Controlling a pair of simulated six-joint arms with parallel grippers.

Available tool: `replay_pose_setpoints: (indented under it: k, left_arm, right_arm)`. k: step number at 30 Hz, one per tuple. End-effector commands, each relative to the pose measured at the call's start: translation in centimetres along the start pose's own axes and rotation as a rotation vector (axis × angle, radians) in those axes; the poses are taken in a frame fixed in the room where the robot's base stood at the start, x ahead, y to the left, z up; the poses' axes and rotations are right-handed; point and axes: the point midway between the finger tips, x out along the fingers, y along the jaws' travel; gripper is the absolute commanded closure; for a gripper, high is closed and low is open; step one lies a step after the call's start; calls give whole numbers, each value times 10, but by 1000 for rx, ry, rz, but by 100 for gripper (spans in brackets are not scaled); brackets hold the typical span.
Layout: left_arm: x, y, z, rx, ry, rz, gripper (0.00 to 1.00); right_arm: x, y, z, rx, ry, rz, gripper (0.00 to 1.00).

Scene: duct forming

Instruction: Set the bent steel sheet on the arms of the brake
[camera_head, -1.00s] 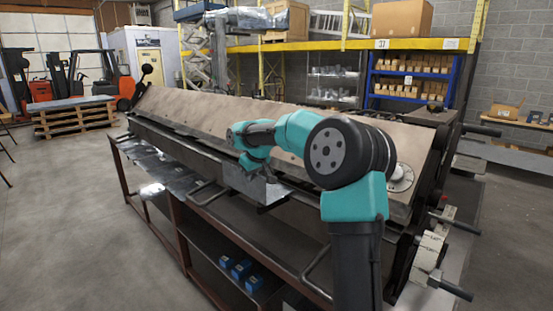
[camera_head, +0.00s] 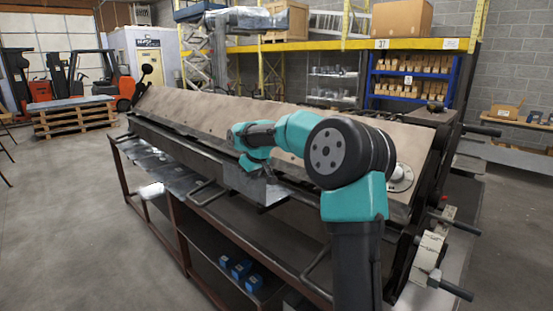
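The brake (camera_head: 190,148) is a long machine with a tan sloping top, running from the far left to the near right. A small bent grey steel sheet (camera_head: 262,190) is at its front edge, under the wrist of my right arm. My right gripper (camera_head: 240,165) is at the sheet's upper edge, at the front of the brake. Its fingers are hidden or too small to make out, so I cannot tell whether they close on the sheet. I cannot tell whether the sheet touches the brake's arms. My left gripper is not in view.
Handle-like bars (camera_head: 205,194) stick out along the brake's front. Blue boxes (camera_head: 242,270) stand on the shelf below. Forklifts, a pallet and racks stand behind; the floor at left is clear.

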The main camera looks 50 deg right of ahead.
Motion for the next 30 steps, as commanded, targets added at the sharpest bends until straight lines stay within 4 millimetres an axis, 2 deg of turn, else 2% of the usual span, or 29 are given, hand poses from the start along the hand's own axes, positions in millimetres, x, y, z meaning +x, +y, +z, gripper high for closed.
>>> replay_pose_setpoints:
  k: [5, 11, 30]
  left_arm:
    - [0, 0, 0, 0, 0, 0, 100]
    - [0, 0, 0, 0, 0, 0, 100]
    - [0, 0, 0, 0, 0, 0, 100]
  right_arm:
    - [-5, 0, 0, 0, 1, 0, 67]
    - [-29, 0, -1, 0, 4, 1, 67]
    - [-149, 0, 0, 0, 4, 1, 67]
